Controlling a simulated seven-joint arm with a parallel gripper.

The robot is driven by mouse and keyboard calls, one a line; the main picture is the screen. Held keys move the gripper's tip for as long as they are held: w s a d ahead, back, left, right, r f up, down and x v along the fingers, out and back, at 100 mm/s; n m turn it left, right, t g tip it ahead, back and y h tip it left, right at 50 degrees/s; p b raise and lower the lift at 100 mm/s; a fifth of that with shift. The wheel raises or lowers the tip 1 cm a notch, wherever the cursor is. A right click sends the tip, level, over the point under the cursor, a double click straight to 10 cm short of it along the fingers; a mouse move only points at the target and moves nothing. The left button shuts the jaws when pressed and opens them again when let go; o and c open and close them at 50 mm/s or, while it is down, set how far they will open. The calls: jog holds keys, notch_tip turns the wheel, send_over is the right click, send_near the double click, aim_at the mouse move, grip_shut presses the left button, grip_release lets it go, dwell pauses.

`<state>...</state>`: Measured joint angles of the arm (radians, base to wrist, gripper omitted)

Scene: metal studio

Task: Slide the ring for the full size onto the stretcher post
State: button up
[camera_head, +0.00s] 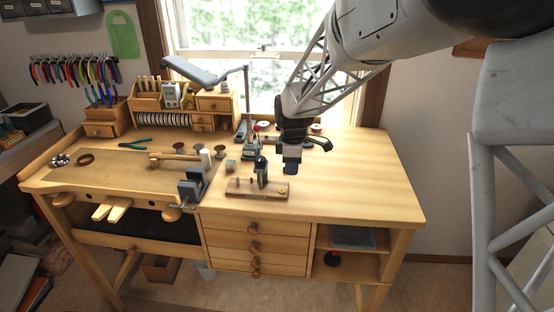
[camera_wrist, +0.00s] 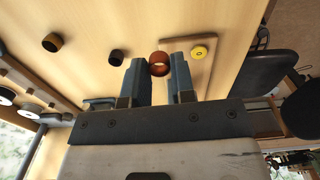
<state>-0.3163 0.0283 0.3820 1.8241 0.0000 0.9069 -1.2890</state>
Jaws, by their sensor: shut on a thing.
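My gripper (camera_head: 291,168) hangs above the bench top, just right of and behind a wooden board (camera_head: 243,192). In the wrist view my gripper (camera_wrist: 159,68) has a reddish-brown ring (camera_wrist: 159,58) between its fingertips and is shut on it. The ring cannot be made out in the head view. The board carries a dark upright piece (camera_head: 262,172), a small peg and a yellow disc (camera_head: 282,190). Which part is the stretcher post is not clear. In the wrist view the board (camera_wrist: 208,73) and yellow disc (camera_wrist: 199,52) lie beyond the ring; the upright piece does not show clearly.
A grey vise (camera_head: 192,187) stands left of the board. Spools (camera_head: 220,152) and a hammer-like tool (camera_head: 175,157) lie behind it. Two dark round pieces (camera_wrist: 52,42) (camera_wrist: 116,57) show in the wrist view. The bench top (camera_head: 350,185) to the right is clear.

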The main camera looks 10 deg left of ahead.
jog(key=w+d+r+m, duration=0.3)
jog(key=w+d+m, duration=0.4)
jog(key=w+d, duration=0.15)
jog(key=w+d+r+m, duration=0.4)
jog(key=w+d+m, duration=0.3)
jog(key=w+m, duration=0.15)
jog(key=a+r+n, duration=0.3)
jog(key=a+n, duration=0.2)
jog(key=a, duration=0.5)
jog(key=a+r+n, duration=0.4)
jog(key=a+n, duration=0.1)
jog(key=a, duration=0.6)
jog(key=s+a+r+n, duration=0.1)
jog(key=a+r+n, duration=0.2)
jog(key=a+n, duration=0.3)
jog(key=shift+a+r, duration=0.15)
jog(key=shift+a, duration=1.05)
jog(key=shift+a+r, duration=0.15)
jog(key=shift+a, duration=1.05)
jog(key=shift+f, duration=0.15)
jog(key=shift+f, duration=2.25)
jog(key=shift+f, duration=1.65)
jog(key=o, duration=1)
jog(key=shift+c, duration=0.2)
